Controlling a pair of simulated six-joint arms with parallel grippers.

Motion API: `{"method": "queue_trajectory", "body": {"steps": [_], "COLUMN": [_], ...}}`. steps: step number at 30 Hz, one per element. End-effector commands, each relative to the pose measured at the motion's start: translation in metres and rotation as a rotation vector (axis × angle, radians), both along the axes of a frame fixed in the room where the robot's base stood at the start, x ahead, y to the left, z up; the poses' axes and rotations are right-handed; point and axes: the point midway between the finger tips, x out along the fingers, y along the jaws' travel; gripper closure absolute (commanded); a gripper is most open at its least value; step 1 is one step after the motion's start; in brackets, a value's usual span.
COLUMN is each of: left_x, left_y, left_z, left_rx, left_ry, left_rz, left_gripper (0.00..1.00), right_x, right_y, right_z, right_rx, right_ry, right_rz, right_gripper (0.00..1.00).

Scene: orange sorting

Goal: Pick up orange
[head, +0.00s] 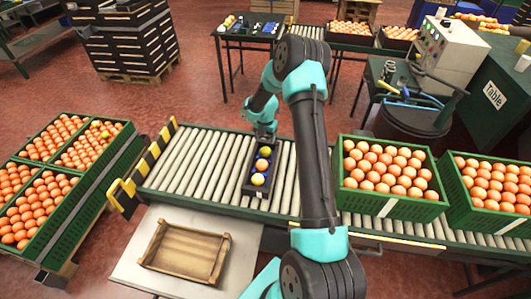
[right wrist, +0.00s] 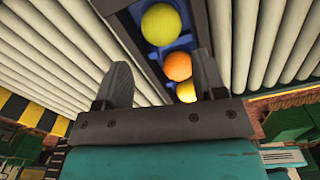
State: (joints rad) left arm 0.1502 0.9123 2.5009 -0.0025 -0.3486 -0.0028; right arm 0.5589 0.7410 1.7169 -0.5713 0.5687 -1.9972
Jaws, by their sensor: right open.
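A dark narrow tray (head: 250,186) with blue cups lies on the roller conveyor and holds a row of round fruits. In the right wrist view I see a yellow fruit (right wrist: 162,25), an orange one (right wrist: 178,66) and part of another yellowish one (right wrist: 187,92). My right gripper (right wrist: 162,78) is open and empty above the tray's far part (head: 264,136). My left gripper is not in view.
An empty wooden crate (head: 227,262) stands on a pale board in front of the conveyor. Green crates full of oranges stand on the conveyor at right (head: 370,201) and on the left stand (head: 95,178). Rollers left of the tray (head: 195,165) are clear.

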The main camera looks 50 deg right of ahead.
Motion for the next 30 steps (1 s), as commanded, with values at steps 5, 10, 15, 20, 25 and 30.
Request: {"method": "queue_trajectory", "body": {"steps": [5, 10, 15, 20, 25, 30], "left_x": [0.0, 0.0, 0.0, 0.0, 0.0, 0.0], "left_y": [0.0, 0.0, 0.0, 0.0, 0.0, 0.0], "left_z": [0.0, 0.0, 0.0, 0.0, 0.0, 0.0], "left_rx": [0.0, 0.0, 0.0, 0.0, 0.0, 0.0], "left_ry": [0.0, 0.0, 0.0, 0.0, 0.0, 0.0], "left_rz": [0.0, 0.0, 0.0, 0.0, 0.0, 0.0], "left_gripper": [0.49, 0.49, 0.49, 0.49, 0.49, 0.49], "right_x": [0.0, 0.0, 0.0, 0.0, -0.001, -0.002], "right_y": [0.0, 0.0, 0.0, 0.0, 0.0, 0.0], "right_z": [-0.03, -0.041, -0.042, -0.043, -0.057, -0.081], "right_rx": [0.001, 0.0, -0.001, 0.0, 0.001, 0.002], "right_ry": [0.001, 0.0, -0.001, -0.001, 0.0, 0.001], "right_rz": [-0.001, 0.0, 0.0, -0.001, -0.002, -0.002], "right_gripper": [0.36, 0.36, 0.36, 0.36, 0.36, 0.36]}}
